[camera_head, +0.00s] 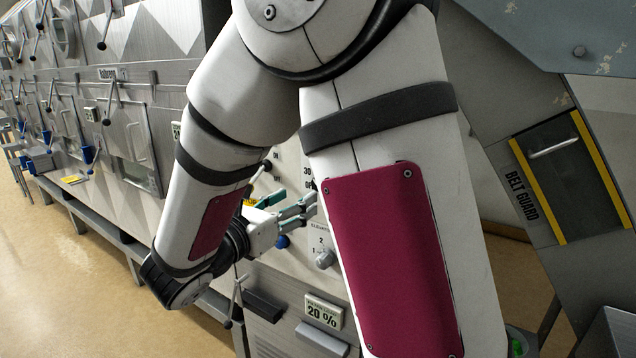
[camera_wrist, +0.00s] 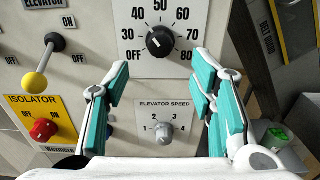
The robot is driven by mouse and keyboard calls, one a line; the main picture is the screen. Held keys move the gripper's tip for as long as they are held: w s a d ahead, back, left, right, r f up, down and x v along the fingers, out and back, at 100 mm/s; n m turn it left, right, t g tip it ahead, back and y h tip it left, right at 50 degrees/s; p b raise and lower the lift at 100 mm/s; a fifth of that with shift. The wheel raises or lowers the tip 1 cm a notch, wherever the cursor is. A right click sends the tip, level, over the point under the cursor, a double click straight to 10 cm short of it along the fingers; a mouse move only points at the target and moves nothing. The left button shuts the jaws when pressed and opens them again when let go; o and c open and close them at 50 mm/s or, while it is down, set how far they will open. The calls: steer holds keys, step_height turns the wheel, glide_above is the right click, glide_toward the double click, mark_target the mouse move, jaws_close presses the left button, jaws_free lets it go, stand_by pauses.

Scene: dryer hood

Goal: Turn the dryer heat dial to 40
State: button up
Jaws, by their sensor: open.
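The heat dial (camera_wrist: 160,42) is a black round knob on a white plate marked OFF, 30, 40, 50, 60, 70 and 80. A small pale mark shows on the left of the knob; its exact setting is hard to tell. My gripper (camera_wrist: 161,75) is open and empty, its teal-padded fingers spread below and to either side of the dial in the wrist view. No contact with the dial shows. In the head view my gripper (camera_head: 308,203) points at the panel, and my arm hides the dial; only the plate's left edge (camera_head: 308,170) shows.
Below the dial is a grey elevator speed knob (camera_wrist: 165,132), between the fingers in the picture. To the left are a yellow-ball elevator lever (camera_wrist: 36,82) and a red isolator knob (camera_wrist: 44,129). A belt guard (camera_head: 560,175) stands at the right.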

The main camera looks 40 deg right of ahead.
steer(key=p+x, duration=0.1)
steer(key=x, duration=0.8)
steer(key=shift+d, duration=0.1)
steer(key=c, duration=1.2)
